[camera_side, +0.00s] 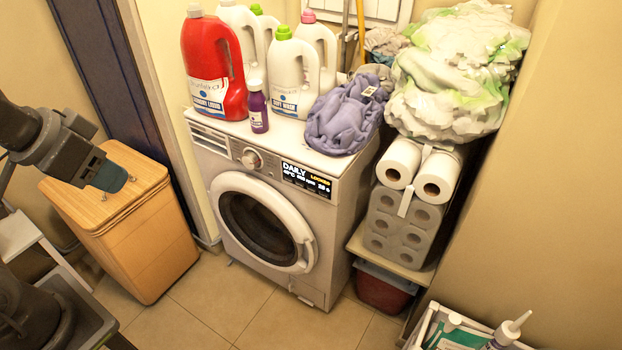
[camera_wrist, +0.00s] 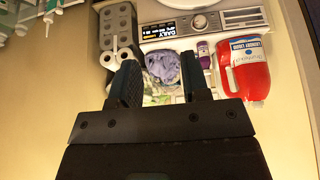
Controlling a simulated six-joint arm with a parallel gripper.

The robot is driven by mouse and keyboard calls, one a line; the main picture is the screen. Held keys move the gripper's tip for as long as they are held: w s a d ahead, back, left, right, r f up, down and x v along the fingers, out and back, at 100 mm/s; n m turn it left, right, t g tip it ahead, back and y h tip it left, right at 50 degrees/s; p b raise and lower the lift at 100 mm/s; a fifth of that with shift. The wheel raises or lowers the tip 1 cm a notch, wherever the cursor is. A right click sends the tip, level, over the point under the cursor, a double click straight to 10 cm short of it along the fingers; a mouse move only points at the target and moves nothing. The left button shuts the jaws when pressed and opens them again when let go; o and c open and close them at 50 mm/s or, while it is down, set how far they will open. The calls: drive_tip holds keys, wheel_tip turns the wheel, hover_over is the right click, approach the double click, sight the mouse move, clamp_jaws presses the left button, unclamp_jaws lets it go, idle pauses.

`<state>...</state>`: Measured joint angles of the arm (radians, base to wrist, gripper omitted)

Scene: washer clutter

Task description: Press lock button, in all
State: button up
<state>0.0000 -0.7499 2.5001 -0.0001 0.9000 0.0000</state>
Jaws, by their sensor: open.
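The white washing machine (camera_side: 262,218) stands in the middle of the side view with its round door (camera_side: 262,222) shut. Its lit display (camera_side: 306,179) reads "DAILY" and a yellow word that looks like "LOCKED". The lock button is too small to tell apart on the panel. The display also shows upside down in the wrist view (camera_wrist: 187,28). A round dial (camera_side: 252,159) sits left of the display in the side view. My gripper (camera_side: 112,178) is at the left, over the wooden hamper and apart from the washer. In the wrist view my gripper (camera_wrist: 158,63) is open and empty.
A red detergent jug (camera_side: 212,68), white bottles (camera_side: 292,75), a small purple bottle (camera_side: 257,108) and purple cloth (camera_side: 345,115) crowd the washer top. The wooden hamper (camera_side: 150,235) stands left; toilet rolls (camera_side: 405,215) stand right. The space before the panel looks clear.

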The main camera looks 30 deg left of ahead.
clamp_jaws()
idle(1.5)
